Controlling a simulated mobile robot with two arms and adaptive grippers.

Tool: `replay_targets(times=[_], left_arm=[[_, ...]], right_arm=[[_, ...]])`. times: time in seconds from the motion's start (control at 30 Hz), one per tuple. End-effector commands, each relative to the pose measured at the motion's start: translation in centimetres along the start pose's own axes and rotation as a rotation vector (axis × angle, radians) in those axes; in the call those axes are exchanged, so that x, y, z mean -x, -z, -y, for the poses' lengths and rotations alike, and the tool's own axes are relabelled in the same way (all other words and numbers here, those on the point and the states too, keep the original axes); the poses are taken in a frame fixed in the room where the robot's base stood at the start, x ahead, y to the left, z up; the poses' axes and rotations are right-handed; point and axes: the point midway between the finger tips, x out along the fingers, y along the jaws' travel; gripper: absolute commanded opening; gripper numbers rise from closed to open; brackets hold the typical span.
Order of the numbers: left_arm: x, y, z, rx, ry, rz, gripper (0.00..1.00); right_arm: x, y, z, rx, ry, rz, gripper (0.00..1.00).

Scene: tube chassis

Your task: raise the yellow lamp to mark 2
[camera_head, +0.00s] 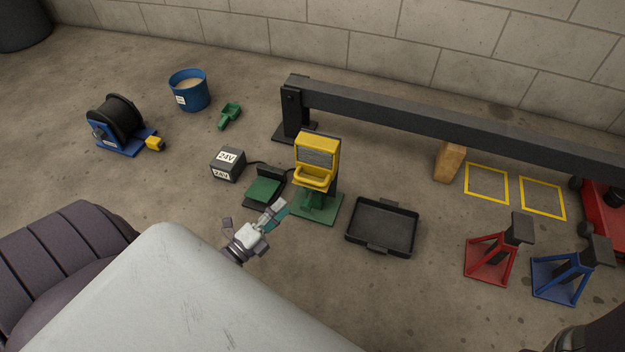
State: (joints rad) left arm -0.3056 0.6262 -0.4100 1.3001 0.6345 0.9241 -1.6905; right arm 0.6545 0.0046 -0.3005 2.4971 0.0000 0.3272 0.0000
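The yellow lamp (316,160) stands upright on a green stand with a flat green base (322,212). The lamp has a grey front panel and a yellow handle bar below it. No numbered marks can be read on the stand at this size. My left gripper (276,211) is in front and to the left of the stand, apart from the lamp's handle in the picture. Its fingers are small and partly overlap, with teal parts at the tips, so its opening is unclear.
A 24V box (228,164) and a green pedal-like plate (265,190) lie left of the stand. A black tray (382,228) is to its right. A long dark beam (440,122) runs behind. Red (490,258) and blue (560,276) jack stands are at right.

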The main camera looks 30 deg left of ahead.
Motion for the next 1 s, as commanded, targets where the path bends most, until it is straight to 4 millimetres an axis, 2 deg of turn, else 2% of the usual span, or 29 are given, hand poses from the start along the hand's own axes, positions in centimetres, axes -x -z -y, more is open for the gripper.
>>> replay_targets(times=[0.13,0.3,0.5,0.7,0.97,1.0], left_arm=[[-3.3,0.1,-0.4,0.001,0.006,-0.002,0.39],[-6.9,0.0,-0.5,0.000,0.005,-0.001,0.39],[-10.0,0.1,-0.3,0.001,0.002,-0.001,0.39],[-11.2,0.0,-0.1,0.001,0.000,-0.001,0.39],[-11.3,0.0,0.0,0.001,-0.001,0.000,0.39],[-11.3,0.0,0.0,0.001,-0.001,0.000,0.34]], right_arm=[[0.6,1.2,0.5,0.004,0.010,-0.028,0.40],[2.4,1.6,0.8,0.003,0.009,-0.022,0.40],[3.7,2.1,1.0,0.004,0.009,-0.022,0.40],[4.2,2.2,1.1,0.003,0.009,-0.022,0.40],[4.1,2.2,1.1,0.003,0.009,-0.022,0.40],[4.1,2.2,1.1,0.003,0.009,-0.022,0.40]])
